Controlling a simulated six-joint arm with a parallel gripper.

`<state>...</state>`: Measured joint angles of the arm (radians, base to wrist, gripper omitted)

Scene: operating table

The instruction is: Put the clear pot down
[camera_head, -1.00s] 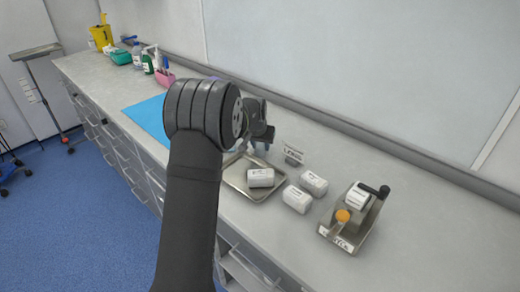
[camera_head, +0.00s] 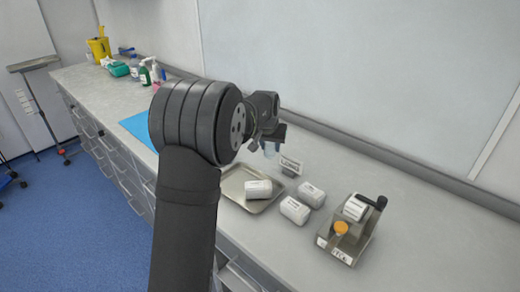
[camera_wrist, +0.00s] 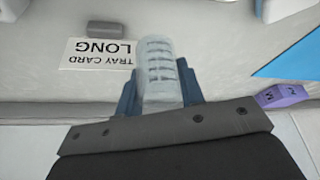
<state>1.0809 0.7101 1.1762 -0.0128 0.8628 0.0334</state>
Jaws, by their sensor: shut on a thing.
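My gripper (camera_head: 272,136) is shut on the clear pot (camera_head: 271,151), a small translucent cup. In the wrist view the pot (camera_wrist: 159,68) shows ribbed markings and sits between my blue fingers (camera_wrist: 160,95). In the head view it hangs behind the far edge of the metal tray, left of the tray card (camera_head: 290,166). The wrist view shows the card (camera_wrist: 98,53), reading "TRAY CARD LONG", beside the pot. My arm hides part of the counter, and I cannot tell whether the pot touches the surface.
The metal tray (camera_head: 232,184) holds a white box (camera_head: 258,189). Two more white boxes (camera_head: 294,210) (camera_head: 311,194) stand to its right. A blue drape (camera_head: 142,127) lies left. A purple block (camera_wrist: 281,96) shows in the wrist view.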

